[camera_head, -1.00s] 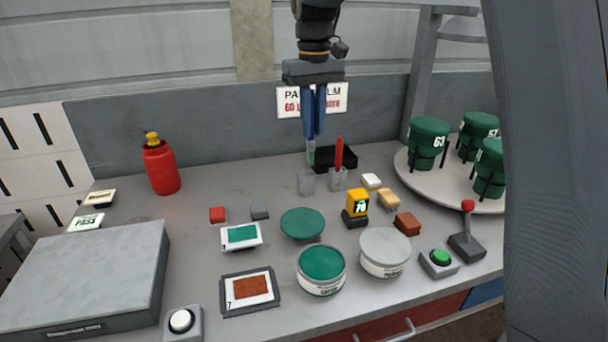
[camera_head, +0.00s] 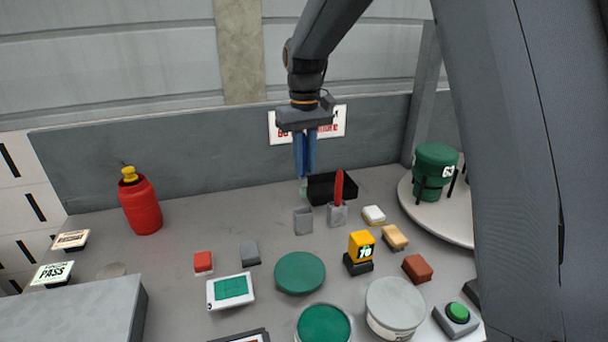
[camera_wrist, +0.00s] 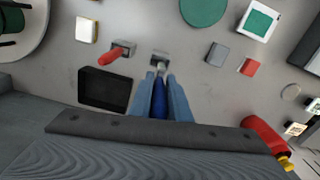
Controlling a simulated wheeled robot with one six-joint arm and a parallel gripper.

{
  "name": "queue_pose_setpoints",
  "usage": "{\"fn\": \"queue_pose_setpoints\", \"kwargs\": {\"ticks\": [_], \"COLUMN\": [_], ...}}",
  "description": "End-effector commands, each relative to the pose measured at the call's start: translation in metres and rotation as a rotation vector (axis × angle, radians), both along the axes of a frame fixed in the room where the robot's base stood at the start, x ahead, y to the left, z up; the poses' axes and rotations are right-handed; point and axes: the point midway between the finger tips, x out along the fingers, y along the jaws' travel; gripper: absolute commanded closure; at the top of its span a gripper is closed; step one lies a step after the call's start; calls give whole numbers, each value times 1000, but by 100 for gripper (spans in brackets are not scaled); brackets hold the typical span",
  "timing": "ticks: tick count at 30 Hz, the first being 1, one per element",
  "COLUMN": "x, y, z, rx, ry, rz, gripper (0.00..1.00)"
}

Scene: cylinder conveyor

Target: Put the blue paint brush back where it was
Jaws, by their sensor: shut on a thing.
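My gripper (camera_head: 304,172) is shut on the blue paint brush (camera_wrist: 160,104), bristle end pointing down. Its pale greenish tip (camera_head: 303,190) shows below the fingers in the head view. An empty grey holder (camera_head: 303,221) stands on the table in front of and below the brush; it also shows in the wrist view (camera_wrist: 159,57), just beyond the brush tip. The brush appears above the holder and apart from it. A second grey holder (camera_head: 337,215) to the right has a red brush (camera_head: 339,187) standing in it.
A black open tray (camera_head: 331,188) lies behind the holders, close to the brush. A yellow display (camera_head: 360,250), green lid (camera_head: 300,272) and paint cans (camera_head: 394,306) stand in front. A red bottle (camera_head: 142,205) is at left. The table between bottle and holders is clear.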

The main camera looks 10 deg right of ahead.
Motion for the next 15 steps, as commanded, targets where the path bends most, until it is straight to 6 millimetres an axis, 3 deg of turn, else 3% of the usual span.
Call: {"fn": "queue_pose_setpoints", "kwargs": {"ticks": [8, 15], "x": [-2, 0], "y": [1, 1], "z": [-33, -36], "rx": [-1, 0], "ry": [3, 0], "rz": [3, 2], "gripper": [100, 100]}}
